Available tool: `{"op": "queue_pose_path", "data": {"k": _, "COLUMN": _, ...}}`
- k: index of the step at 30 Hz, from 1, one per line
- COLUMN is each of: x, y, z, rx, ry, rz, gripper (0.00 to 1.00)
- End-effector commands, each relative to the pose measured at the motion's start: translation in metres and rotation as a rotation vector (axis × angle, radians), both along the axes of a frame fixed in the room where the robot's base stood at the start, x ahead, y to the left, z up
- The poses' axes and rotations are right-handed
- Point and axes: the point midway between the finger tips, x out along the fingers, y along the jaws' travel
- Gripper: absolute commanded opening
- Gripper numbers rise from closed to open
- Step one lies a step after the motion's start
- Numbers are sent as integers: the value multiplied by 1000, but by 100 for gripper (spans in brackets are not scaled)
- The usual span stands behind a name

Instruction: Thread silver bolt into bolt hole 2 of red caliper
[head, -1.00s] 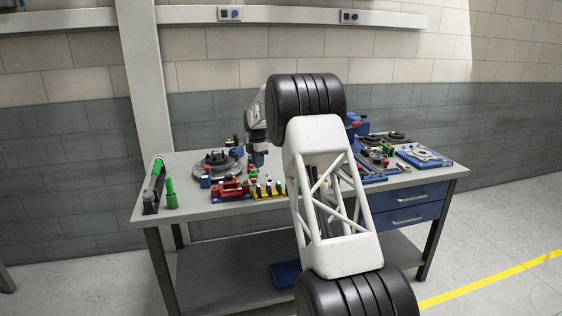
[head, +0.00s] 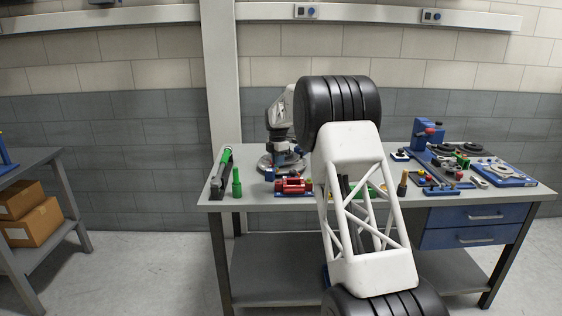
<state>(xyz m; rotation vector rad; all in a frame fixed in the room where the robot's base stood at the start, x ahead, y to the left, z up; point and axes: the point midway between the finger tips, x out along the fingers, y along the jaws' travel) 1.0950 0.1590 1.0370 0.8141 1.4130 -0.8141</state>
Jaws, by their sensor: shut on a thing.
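The red caliper (head: 293,187) lies on the front part of the workbench, left of my arm in the head view. My gripper (head: 286,158) is above and slightly behind the caliper in the picture, pointing down, apart from it. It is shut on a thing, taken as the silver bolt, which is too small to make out. Bolt hole 2 cannot be made out. My arm's large links cover the bench just right of the caliper.
A green-handled tool (head: 222,172) and a green upright piece (head: 237,183) stand at the bench's left end. A round grey fixture (head: 265,163) stands behind the caliper. Blue trays and parts (head: 505,174) fill the right. A shelf with cardboard boxes (head: 35,226) is far left.

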Motion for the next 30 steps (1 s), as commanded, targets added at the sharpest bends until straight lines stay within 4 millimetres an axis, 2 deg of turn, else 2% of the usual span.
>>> {"op": "queue_pose_path", "data": {"k": 11, "x": 0, "y": 0, "z": -3, "rx": 0, "ry": 0, "rz": 0, "gripper": 0}}
{"op": "queue_pose_path", "data": {"k": 30, "x": 0, "y": 0, "z": -34, "rx": 1, "ry": -1, "rz": 0, "gripper": 0}}
